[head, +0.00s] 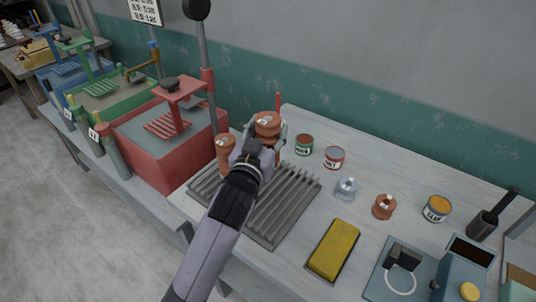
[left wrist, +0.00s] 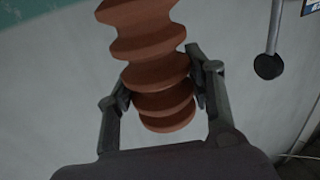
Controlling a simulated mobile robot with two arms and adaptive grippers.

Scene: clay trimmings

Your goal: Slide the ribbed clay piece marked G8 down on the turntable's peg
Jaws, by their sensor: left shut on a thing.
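My left gripper (head: 266,143) is shut on a ribbed, terracotta-coloured clay piece (head: 267,124) and holds it over the back of the grooved grey rack. A small pale label shows on its top, too small to read. In the left wrist view the ribbed piece (left wrist: 150,45) sits between the two fingers (left wrist: 162,92), which press its sides near one end. A thin red upright rod (head: 278,101) shows just behind the piece; I cannot tell whether it is the turntable's peg. No turntable is clearly visible. My right gripper is not in view.
Another clay piece (head: 224,152) stands at the rack's left, beside a red basin (head: 165,155).

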